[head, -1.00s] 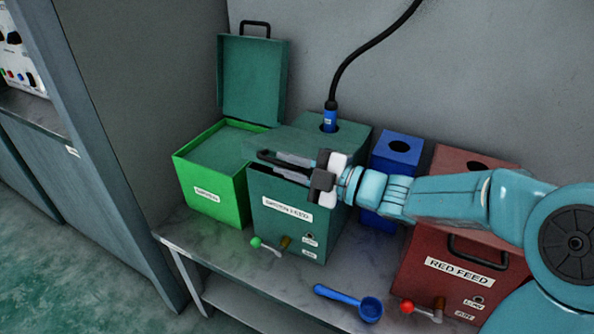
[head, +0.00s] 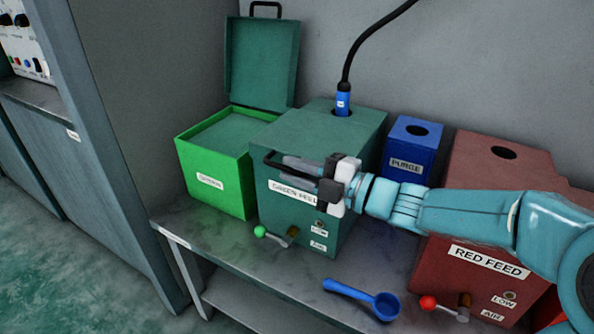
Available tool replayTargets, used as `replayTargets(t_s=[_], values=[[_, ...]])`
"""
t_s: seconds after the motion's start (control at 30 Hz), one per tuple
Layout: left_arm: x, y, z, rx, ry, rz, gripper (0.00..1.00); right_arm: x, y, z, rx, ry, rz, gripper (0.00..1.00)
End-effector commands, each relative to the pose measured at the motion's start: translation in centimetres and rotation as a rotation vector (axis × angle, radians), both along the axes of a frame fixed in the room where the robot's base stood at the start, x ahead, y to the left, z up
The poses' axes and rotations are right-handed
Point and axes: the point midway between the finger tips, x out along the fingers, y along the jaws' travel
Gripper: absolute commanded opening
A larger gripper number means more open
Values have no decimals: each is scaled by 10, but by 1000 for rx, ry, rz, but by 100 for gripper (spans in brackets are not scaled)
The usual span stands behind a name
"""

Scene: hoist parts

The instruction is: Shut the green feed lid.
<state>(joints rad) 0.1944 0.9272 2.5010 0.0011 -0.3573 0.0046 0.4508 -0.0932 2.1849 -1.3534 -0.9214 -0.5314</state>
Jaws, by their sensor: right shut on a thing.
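The green feed box (head: 280,222) is dark green, with a label on its front, and stands on the bench in the middle of the head view. Its lid (head: 300,138) looks down flat on the box top; any thin gap at the front edge is hidden. My right gripper (head: 304,170) reaches in from the right at the box's upper front edge. It is shut on the lid's black handle (head: 268,158), and its fingers hide part of the handle and label. My left gripper is out of view.
A bright green bin (head: 214,198) with a raised dark green lid (head: 262,65) stands left of the box. A hose with a blue end (head: 343,104) enters the box top. A blue purge box (head: 411,150), red feed box (head: 468,285) and blue scoop (head: 362,297) are nearby.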

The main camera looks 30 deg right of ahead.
Motion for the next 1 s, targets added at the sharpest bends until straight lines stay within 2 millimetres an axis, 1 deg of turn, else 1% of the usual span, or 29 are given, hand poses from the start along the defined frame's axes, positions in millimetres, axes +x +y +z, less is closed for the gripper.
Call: replayTargets(t_s=[0.03, 0.1, 0.13, 0.17, 0.2, 0.83, 0.93, 1.0], values=[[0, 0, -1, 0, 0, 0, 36, 0, 1, -10, 2, 24, 3, 0], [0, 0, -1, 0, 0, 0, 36, 0, 1, -11, 3, 26, 2, 0], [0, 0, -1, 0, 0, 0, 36, 0, 1, -11, 3, 26, 2, 25], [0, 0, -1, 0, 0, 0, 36, 0, 1, -11, 3, 26, 2, 35], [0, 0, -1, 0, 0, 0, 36, 0, 1, -10, 2, 24, 2, 38], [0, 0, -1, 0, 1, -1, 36, 0, 0, -5, 1, 12, 0, 38], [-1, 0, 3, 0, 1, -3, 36, 0, 0, 1, 0, 11, 0, 38], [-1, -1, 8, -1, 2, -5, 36, 0, 0, 11, -1, 9, 0, 38]])
